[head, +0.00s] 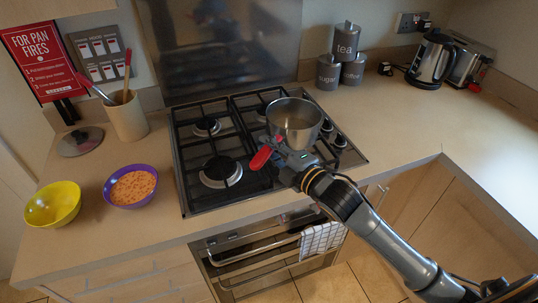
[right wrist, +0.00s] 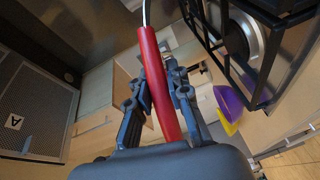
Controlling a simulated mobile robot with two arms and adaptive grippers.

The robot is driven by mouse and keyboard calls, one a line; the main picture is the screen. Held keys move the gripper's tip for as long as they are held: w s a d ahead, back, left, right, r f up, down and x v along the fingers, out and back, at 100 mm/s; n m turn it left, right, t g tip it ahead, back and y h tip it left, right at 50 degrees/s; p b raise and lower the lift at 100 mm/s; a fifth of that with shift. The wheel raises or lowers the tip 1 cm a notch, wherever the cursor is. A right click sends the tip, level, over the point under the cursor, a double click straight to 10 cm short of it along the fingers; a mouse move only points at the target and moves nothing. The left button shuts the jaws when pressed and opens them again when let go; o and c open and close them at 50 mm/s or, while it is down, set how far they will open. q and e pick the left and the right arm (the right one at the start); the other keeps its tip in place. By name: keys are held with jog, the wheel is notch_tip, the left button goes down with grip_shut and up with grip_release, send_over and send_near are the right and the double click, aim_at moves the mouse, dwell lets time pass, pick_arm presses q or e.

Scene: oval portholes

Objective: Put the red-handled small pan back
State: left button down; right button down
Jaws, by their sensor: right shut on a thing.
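The small pan (head: 295,124) is a steel pan with a red handle (head: 261,158). It is over the right side of the gas hob (head: 186,196); I cannot tell if it touches the grate. My right gripper (head: 277,152) reaches in from the lower right and is shut on the red handle, just in front of the pan. In the right wrist view the red handle (right wrist: 158,85) runs between the two fingers of the right gripper (right wrist: 160,98). The pan's bowl is out of that view. My left gripper is not in view.
Left of the hob stand a yellow bowl (head: 52,205), a purple bowl (head: 131,187) with orange food, a utensil pot (head: 127,119) and a lid (head: 80,141). Grey canisters (head: 344,45), a kettle (head: 432,59) and a toaster (head: 469,66) stand at the back right. The right counter is mostly clear.

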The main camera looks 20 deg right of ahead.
notch_tip(320, 180, down, 3)
jog(key=shift+w+f, duration=0.1)
jog(key=shift+w, duration=0.05)
jog(key=shift+f, duration=0.25)
jog(key=c, duration=1.3)
grip_release()
jog(key=shift+f, duration=0.1)
jog(key=shift+o, duration=0.2)
